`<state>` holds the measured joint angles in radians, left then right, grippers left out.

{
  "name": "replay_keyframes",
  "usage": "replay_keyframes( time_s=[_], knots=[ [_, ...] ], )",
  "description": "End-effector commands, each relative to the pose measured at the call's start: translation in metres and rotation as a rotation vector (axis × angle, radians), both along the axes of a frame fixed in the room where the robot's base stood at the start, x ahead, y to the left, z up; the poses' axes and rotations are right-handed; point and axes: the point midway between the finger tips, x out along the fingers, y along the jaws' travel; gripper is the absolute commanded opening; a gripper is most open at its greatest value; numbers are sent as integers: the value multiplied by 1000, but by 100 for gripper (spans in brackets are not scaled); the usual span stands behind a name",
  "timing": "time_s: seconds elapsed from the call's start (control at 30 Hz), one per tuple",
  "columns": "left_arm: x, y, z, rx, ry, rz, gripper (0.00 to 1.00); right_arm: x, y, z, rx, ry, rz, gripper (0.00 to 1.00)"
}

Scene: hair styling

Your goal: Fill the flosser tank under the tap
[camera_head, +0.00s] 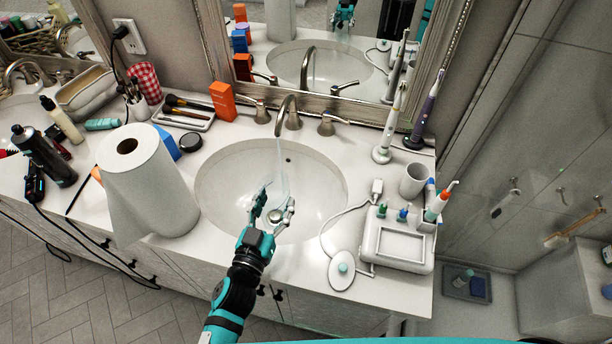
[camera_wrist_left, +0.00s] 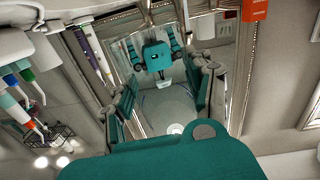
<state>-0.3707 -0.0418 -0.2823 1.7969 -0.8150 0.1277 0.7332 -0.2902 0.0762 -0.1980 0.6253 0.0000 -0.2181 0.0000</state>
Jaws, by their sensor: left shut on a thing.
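My left gripper (camera_head: 272,212) is over the front of the sink basin (camera_head: 325,188), below the tap (camera_head: 289,112). It is shut on a clear, see-through tank, which is hard to make out against the white basin. In the left wrist view the tank (camera_wrist_left: 168,105) shows faintly between the two fingers. A thin stream of water (camera_head: 280,158) falls from the tap towards the tank; the water level inside cannot be told. The white flosser base (camera_head: 398,262) stands right of the sink, with a white round lid (camera_head: 342,270) beside it. My right gripper is not in view.
A paper towel roll (camera_head: 150,185) stands close left of the basin. A mirror (camera_head: 325,50) rises behind the tap. The counter's front edge lies below my gripper.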

Motion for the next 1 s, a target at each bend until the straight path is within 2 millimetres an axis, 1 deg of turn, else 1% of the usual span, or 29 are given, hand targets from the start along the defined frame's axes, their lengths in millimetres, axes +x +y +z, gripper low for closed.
replay_keyframes(
  time_s=[0.03,0.1,0.23,0.3,0.4,0.47,0.5,0.6,0.83,1.0],
  knots=[
    [14,-22,7,-4,3,-55,17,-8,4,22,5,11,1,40],
    [26,-44,0,-14,13,-111,17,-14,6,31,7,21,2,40],
    [44,-74,-7,-25,30,-192,17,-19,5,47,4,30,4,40],
    [53,-85,-10,-32,39,-226,17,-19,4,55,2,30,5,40],
    [65,-98,-11,-39,48,-266,17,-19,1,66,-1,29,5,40],
    [65,-100,-33,-47,60,-273,17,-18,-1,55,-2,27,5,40],
    [66,-101,-39,-49,63,-275,17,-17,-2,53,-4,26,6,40],
    [68,-103,-49,-53,67,-282,17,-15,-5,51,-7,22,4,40],
    [73,-101,-57,-58,71,-287,17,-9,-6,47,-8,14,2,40],
    [87,-92,-62,-57,71,-286,17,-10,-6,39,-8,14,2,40]
  ],
)
